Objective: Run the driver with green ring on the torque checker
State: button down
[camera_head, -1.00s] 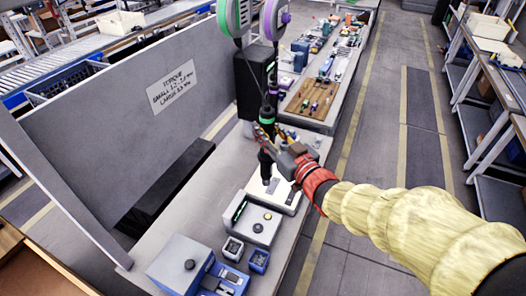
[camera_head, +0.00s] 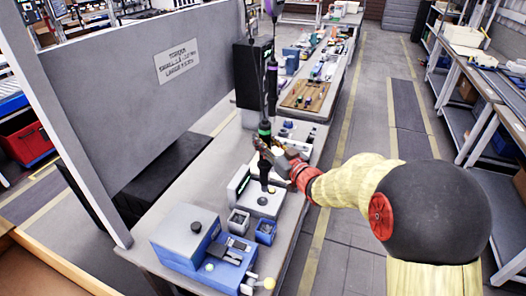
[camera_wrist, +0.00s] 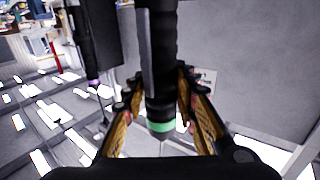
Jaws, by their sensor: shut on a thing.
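The driver with the green ring (camera_head: 264,128) hangs upright from its line, in my gripper. In the wrist view its dark body and green ring (camera_wrist: 160,127) show between the fingers. My gripper (camera_head: 270,153) is shut around the driver body. The torque checker (camera_head: 275,208), a light grey box with a small display and a round spot on top, is on the bench below. The driver's lower end is over the checker's top; I cannot tell whether it touches. A driver with a purple ring (camera_head: 271,65) hangs behind; it also shows in the wrist view (camera_wrist: 92,79).
A blue and grey box unit (camera_head: 185,232) stands at the near end of the bench. A grey panel (camera_head: 130,100) with a torque sign rises on the left. The aisle on the right is clear.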

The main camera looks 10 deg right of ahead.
aim_at(265, 160)
jog(key=shift+s+a+r, duration=0.1)
jog(key=shift+a+r, duration=0.3)
jog(key=shift+r, duration=0.35)
jog(key=shift+f+b, duration=1)
jog(key=shift+f, duration=0.7)
jog(key=shift+f+b, duration=0.6)
jog(key=shift+f, duration=0.1)
jog(key=shift+s+f+b, duration=0.1)
jog(key=shift+f+b, duration=1)
jog(key=shift+f, duration=0.6)
dwell(1.0)
jog(key=shift+r, duration=0.1)
jog(key=shift+r+p, duration=1.95)
jog(key=shift+r, duration=1.2)
